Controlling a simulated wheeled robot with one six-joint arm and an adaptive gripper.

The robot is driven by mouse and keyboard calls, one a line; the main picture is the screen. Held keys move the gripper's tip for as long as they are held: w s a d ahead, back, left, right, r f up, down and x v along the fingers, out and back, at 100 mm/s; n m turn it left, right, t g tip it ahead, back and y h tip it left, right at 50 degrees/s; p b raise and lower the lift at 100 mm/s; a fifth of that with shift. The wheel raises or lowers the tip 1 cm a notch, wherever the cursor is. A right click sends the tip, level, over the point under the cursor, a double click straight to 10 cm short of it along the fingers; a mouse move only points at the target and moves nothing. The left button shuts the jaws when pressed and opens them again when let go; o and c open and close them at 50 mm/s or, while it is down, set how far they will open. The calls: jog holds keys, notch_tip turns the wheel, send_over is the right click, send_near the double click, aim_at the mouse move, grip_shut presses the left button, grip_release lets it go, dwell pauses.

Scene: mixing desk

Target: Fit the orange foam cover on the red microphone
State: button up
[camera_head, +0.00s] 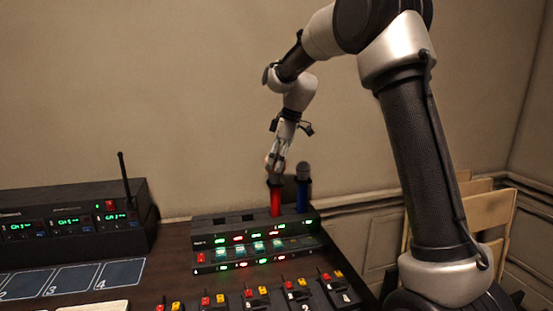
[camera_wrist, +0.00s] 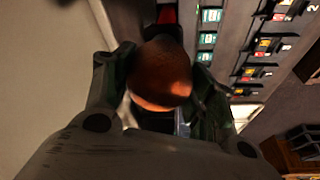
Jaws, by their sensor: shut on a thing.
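The red microphone (camera_head: 275,199) stands upright in the charger rack at the back of the desk. My gripper (camera_head: 275,168) is right above it, pointing down. In the wrist view the orange foam cover (camera_wrist: 160,75) sits between the two fingers of my gripper (camera_wrist: 160,85), which are shut on it. The red microphone's body (camera_wrist: 167,14) shows just beyond the cover. The cover is at the top of the red microphone; I cannot tell how far it is over the head. The microphone's head is hidden.
A blue microphone (camera_head: 302,190) with a bare grey head stands close to the right of the red one. The charger rack (camera_head: 225,222) has lit buttons. A black receiver (camera_head: 70,220) with an antenna is at left. Numbered squares (camera_head: 75,278) lie on the desk in front of it.

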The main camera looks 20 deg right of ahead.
jog(key=shift+f, duration=1.3)
jog(key=o, duration=0.8)
jog(key=shift+c, duration=0.2)
jog(key=shift+o, duration=0.2)
jog(key=o, duration=0.4)
jog(key=shift+c, duration=0.2)
jog(key=shift+r, duration=0.15)
jog(key=shift+r, duration=3.35)
jog(key=shift+s, duration=0.1)
